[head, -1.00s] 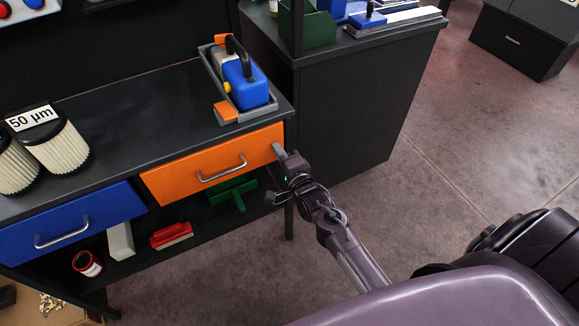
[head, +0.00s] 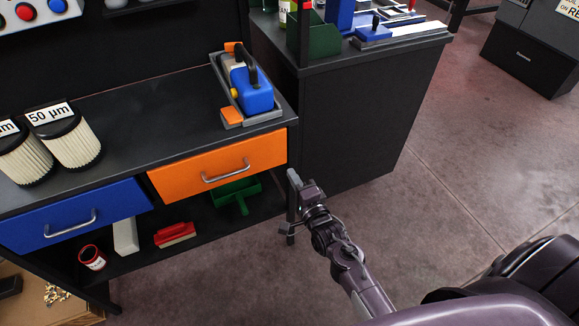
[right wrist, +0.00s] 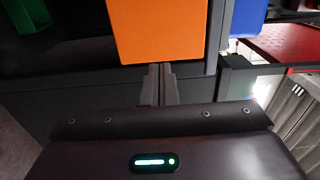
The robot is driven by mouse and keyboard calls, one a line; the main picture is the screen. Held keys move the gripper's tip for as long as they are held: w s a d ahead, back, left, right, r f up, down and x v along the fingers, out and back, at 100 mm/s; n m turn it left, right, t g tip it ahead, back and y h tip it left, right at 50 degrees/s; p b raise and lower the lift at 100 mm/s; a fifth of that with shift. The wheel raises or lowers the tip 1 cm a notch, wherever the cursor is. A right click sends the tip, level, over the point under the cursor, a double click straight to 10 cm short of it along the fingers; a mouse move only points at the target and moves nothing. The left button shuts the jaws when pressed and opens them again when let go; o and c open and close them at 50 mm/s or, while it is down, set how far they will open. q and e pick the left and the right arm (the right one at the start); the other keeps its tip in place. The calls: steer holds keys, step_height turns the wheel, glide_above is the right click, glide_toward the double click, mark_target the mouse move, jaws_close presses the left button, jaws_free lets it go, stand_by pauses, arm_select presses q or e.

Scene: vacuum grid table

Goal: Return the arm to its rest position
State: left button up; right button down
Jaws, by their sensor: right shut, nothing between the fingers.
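My right gripper (head: 293,178) is in front of the bench's right front leg, to the right of the orange drawer (head: 220,163). In the right wrist view its two fingers (right wrist: 159,72) are together with nothing between them. The orange drawer front also shows in the right wrist view (right wrist: 155,28), beyond the fingertips. In the head view the gripper stands apart from the drawer's metal handle (head: 226,172). My right arm comes in from the lower right. My left gripper is in neither view.
A blue drawer (head: 75,213) is left of the orange one. A blue device (head: 250,92) sits in a grey tray on the worktop. Pleated filters (head: 72,140) stand at the left. A green dustpan (head: 238,192) and a red brush (head: 175,234) lie on the lower shelf. Open floor (head: 440,190) lies right.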

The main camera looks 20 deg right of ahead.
steer(key=shift+s, duration=2.85)
steer(key=s+a+f+n+g+p, duration=0.1)
steer(key=s+f+n+g+p, duration=0.2)
steer(key=f, duration=0.5)
steer(key=s+a+f+n+g+y, duration=0.1)
steer(key=s+f+n+g, duration=0.3)
steer(key=f, duration=0.4)
steer(key=s+a+f+n+g+p, duration=0.2)
steer(key=s+f+n, duration=0.1)
steer(key=s+f, duration=0.3)
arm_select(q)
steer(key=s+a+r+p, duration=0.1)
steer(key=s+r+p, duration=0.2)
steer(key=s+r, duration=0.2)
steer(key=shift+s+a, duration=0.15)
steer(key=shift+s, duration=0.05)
arm_select(e)
steer(key=s+d+f+n+g, duration=0.2)
steer(key=s+f+n, duration=0.1)
steer(key=s, duration=0.5)
steer(key=s+d+f+n+g+h, duration=0.1)
steer(key=s+f+n+g, duration=0.2)
steer(key=s+f, duration=0.2)
steer(key=s+d+f+n+g, duration=0.2)
steer(key=s+f+n+g, duration=0.1)
steer(key=s, duration=0.9)
step_height(320, 180, down, 2)
steer(key=shift+d+f+n+h, duration=0.1)
steer(key=shift+d+n+h, duration=0.2)
steer(key=shift+n, duration=0.3)
